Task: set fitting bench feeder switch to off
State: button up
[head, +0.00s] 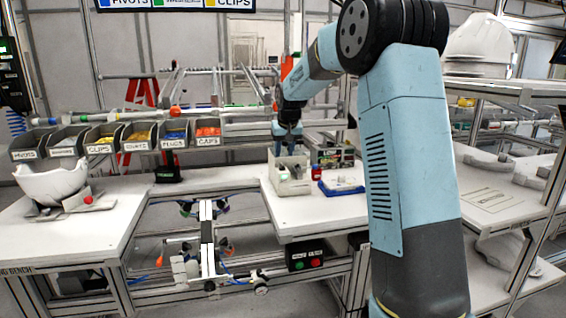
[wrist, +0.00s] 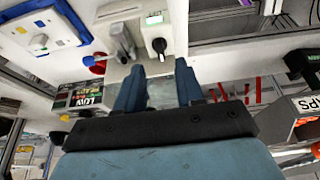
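The feeder (head: 290,176) is a pale box at the back of the bench's right part. The label's print and the knob's set position are too small to read. My gripper (head: 287,150) is above the feeder in the head view. In the wrist view my gripper (wrist: 158,72) has its two blue fingers apart with nothing between them. The knob lies just beyond the fingertips, and no contact shows.
A blue tray (head: 342,188) and a small red item (head: 316,172) stand right of the feeder. A dark box reading LOW (wrist: 88,97) is close to my fingers. Several part bins (head: 140,137) line the left. A white helmet shell (head: 50,182) sits on the left bench.

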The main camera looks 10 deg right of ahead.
aim_at(282, 165)
jog(key=shift+x, duration=2.75)
grip_shut()
